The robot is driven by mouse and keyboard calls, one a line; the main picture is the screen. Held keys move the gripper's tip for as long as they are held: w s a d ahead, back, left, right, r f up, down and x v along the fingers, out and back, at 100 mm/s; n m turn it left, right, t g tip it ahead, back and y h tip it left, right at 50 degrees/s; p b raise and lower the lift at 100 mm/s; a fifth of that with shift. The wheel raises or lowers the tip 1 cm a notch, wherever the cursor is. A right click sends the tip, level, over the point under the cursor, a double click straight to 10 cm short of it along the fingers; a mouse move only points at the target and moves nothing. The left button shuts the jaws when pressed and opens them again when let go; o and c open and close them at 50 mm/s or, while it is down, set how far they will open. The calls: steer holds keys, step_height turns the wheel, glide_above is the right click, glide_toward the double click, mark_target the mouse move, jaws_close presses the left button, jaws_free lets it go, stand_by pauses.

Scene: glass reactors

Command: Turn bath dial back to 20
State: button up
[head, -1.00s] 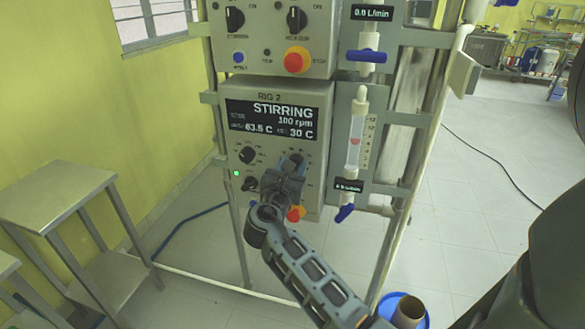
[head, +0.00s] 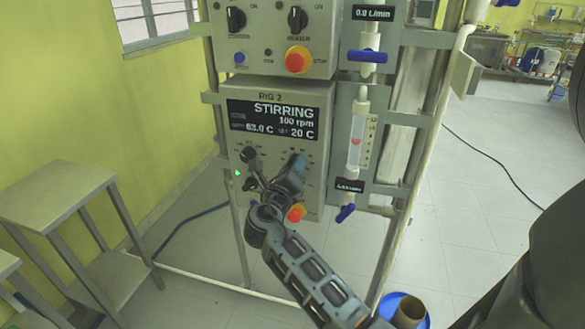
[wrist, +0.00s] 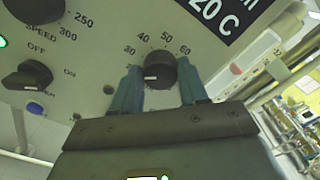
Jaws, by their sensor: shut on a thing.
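In the head view my gripper (head: 293,165) is at the lower panel and hides the dial. The display (head: 272,121) of Rig 2 reads STIRRING, 100 rpm, about 63.0 C, set 20 C.
A flowmeter with a blue valve (head: 345,213) is to the right. A steel table (head: 55,195) stands at the left.

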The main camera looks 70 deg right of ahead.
steer(key=shift+f+n, duration=0.15)
steer(key=shift+n, duration=0.45)
steer(key=o, duration=1)
steer(key=shift+o, duration=0.2)
steer(key=a+b, duration=0.1)
steer(key=a, duration=0.6)
steer(key=shift+s+a, duration=0.3)
steer(key=shift+a, duration=0.1)
